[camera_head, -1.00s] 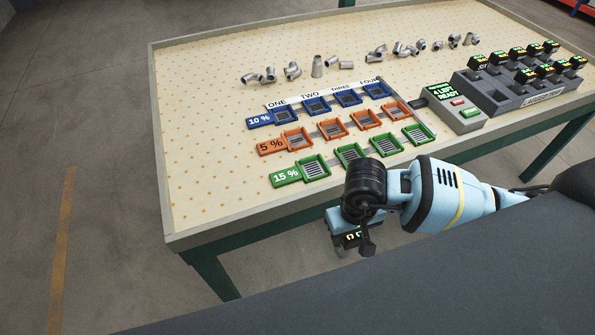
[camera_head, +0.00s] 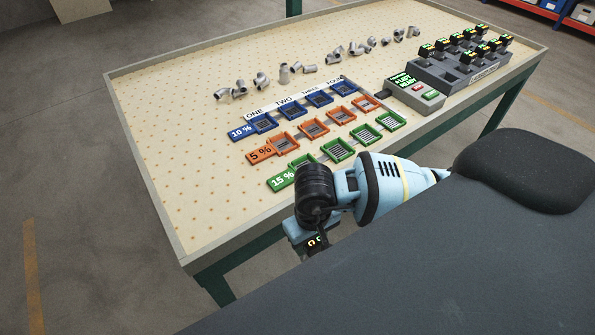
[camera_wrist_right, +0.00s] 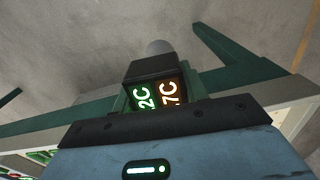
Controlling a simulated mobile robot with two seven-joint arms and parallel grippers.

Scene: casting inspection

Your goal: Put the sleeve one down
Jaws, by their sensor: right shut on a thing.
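My right gripper (camera_head: 316,234) is shut on a small black block (camera_head: 314,244) with lit digits, off the table's front edge. In the right wrist view the block (camera_wrist_right: 153,69) reads "2C" in green and "7C" in orange. A grey cylinder (camera_wrist_right: 158,46) shows just beyond it, its join partly hidden. Blue (camera_head: 263,123), orange (camera_head: 284,142) and green (camera_head: 337,151) rows of trays lie on the table, under labels ONE to FOUR. The trays I can see look empty; the arm partly covers the first green one. My left gripper is out of view.
Several grey pipe castings (camera_head: 285,74) lie along the back of the table (camera_head: 190,130). A control box (camera_head: 414,92) with a green screen stands at the right, beside a grey rack (camera_head: 455,75) of several black lit blocks. The table's left part is clear.

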